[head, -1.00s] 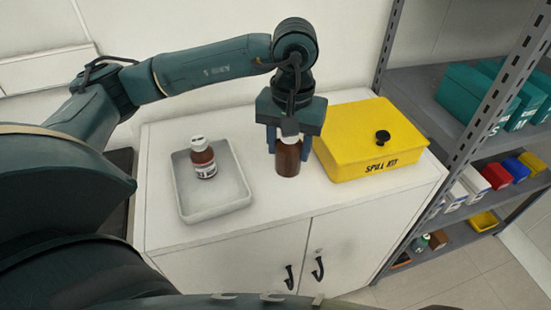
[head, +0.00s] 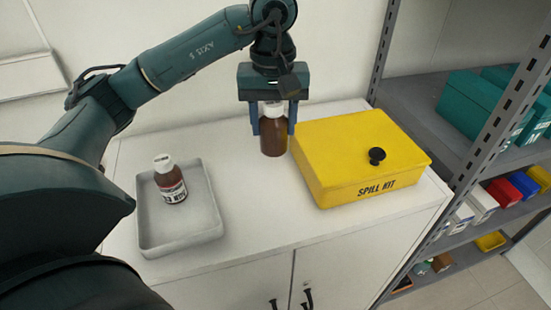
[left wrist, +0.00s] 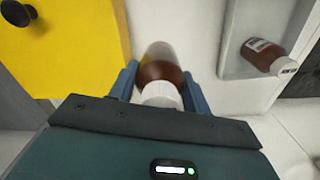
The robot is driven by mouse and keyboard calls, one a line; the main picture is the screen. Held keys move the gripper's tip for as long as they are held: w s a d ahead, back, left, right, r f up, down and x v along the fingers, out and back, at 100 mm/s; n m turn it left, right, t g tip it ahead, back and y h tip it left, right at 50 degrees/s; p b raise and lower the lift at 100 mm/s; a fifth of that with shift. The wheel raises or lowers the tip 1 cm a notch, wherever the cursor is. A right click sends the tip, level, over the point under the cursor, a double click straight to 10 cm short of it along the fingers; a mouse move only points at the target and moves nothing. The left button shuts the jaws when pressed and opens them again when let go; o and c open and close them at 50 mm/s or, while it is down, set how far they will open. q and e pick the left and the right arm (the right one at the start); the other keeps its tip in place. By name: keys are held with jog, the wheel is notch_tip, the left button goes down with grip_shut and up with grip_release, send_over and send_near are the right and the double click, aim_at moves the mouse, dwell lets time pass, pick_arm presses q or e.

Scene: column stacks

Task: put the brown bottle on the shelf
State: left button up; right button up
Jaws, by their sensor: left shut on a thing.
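A brown bottle (head: 273,137) with a white cap is between the fingers of my left gripper (head: 273,126), which is shut on it. It hangs upright, seemingly just above the white cabinet top (head: 255,212), left of the yellow box. The left wrist view shows the same bottle (left wrist: 162,68) between the blue fingers. A second brown bottle (head: 171,182), with a white label, stands in the grey tray (head: 205,232) at left. The grey metal shelf unit (head: 420,98) is at the right. My right gripper is not in view.
A yellow spill kit box (head: 330,150) with a black knob sits between the held bottle and the shelf unit. Teal boxes (head: 475,98) occupy the upper visible shelf. Red and blue bins (head: 512,188) are on a lower one. The cabinet top's front middle is clear.

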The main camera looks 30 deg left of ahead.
aim_at(272, 142)
pick_arm(q)
jog(key=f, duration=0.4)
jog(key=shift+s+f, duration=0.25)
jog(key=shift+f, duration=2.55)
jog(key=o, duration=0.6)
jog(key=shift+f+b, duration=0.1)
jog(key=shift+b, duration=0.2)
jog(key=o, duration=0.5)
